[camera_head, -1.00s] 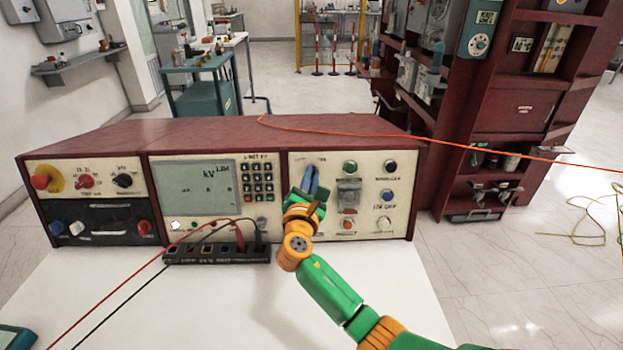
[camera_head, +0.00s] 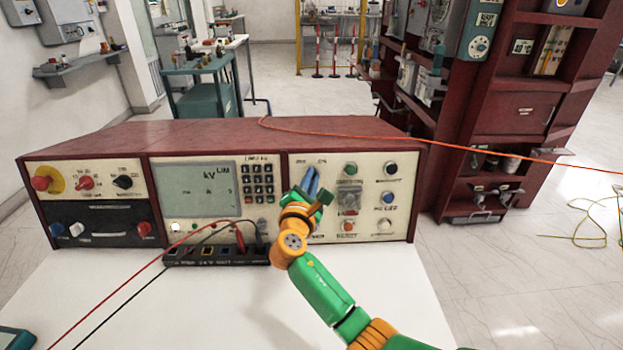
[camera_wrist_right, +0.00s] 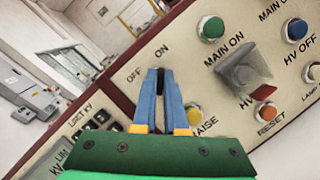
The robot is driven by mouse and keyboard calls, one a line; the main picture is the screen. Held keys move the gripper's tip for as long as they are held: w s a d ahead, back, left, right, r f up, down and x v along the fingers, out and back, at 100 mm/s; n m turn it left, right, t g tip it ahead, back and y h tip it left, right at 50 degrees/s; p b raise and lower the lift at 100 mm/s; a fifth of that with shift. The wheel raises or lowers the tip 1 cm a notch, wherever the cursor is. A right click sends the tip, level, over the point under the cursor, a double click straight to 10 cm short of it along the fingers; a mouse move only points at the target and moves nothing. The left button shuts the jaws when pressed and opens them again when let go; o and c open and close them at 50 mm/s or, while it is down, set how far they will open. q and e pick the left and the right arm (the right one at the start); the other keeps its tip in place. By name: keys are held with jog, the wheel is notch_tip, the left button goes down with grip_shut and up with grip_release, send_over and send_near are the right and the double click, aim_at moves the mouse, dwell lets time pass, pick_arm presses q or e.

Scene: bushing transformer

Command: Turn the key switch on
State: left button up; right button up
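The key switch (camera_wrist_right: 160,78) shows in the right wrist view as a narrow dark piece between my fingertips, below the OFF and ON labels. My right gripper (camera_wrist_right: 160,82) has its two blue fingers close together on either side of it and looks shut on it. The fingers hide most of the switch, so its turn angle is hard to read. In the head view my right gripper (camera_head: 311,178) reaches the upper left of the right-hand panel (camera_head: 335,225), and the switch is hidden there. My left gripper is not in view.
Green (camera_wrist_right: 211,28), blue (camera_wrist_right: 297,27), yellow (camera_wrist_right: 193,112) and red (camera_wrist_right: 265,113) buttons surround a covered switch (camera_wrist_right: 243,73). A keypad (camera_head: 258,180) and display (camera_head: 195,188) are to the left. An orange cable (camera_head: 430,142) crosses behind. The white tabletop (camera_head: 200,310) is mostly clear.

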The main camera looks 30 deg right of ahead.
jog(key=o, duration=0.4)
jog(key=v, duration=0.7)
